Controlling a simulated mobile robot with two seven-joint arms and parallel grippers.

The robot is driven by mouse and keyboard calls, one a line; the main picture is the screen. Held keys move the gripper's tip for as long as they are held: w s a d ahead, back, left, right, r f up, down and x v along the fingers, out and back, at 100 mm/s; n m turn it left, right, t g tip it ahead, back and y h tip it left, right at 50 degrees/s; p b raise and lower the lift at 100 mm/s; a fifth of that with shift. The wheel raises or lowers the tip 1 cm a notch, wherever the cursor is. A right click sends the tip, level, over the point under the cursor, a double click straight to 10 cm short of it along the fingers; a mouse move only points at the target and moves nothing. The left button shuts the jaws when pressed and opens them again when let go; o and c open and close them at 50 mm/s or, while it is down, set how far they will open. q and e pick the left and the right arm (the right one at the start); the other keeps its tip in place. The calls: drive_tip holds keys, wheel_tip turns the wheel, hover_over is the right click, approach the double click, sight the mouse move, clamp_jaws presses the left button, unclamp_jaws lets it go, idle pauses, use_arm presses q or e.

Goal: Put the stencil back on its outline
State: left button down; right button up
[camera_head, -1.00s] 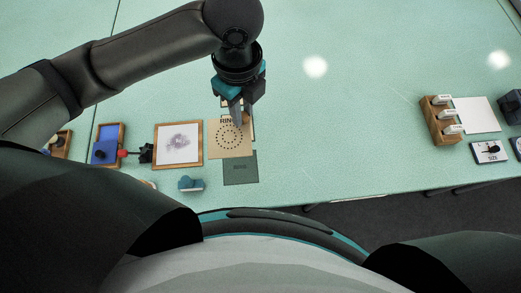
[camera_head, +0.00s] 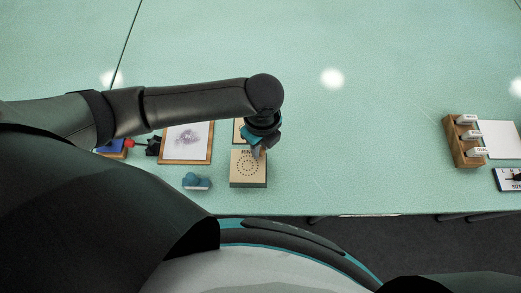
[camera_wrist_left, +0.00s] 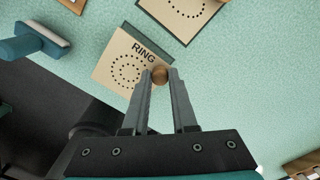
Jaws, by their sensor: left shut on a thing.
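The stencil is a tan square card marked RING with a ring of dark holes; it shows in the head view (camera_head: 247,172) and in the left wrist view (camera_wrist_left: 118,66). My left gripper (camera_head: 256,153) is shut on the stencil's round brown knob (camera_wrist_left: 160,74), near the card's edge. The outline is a dark green patch, mostly hidden under the stencil. A thin dark strip of it (camera_head: 248,187) shows along the near edge in the head view. The stencil appears nearly lined up over it; how high it is cannot be told. My right gripper is out of view.
A wooden rack (camera_head: 462,142) is at the right. The table between is clear.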

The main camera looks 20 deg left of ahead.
use_arm(q)
drive_tip(key=shift+f, duration=1.5)
drive_tip(key=shift+f, duration=0.15)
drive_tip(key=c, duration=0.7)
unclamp_jaws()
wheel_tip(320, 180, up, 12)
drive_tip(key=p, duration=0.2)
drive_tip(key=shift+r, duration=0.2)
drive_tip(key=shift+w+d, duration=0.1)
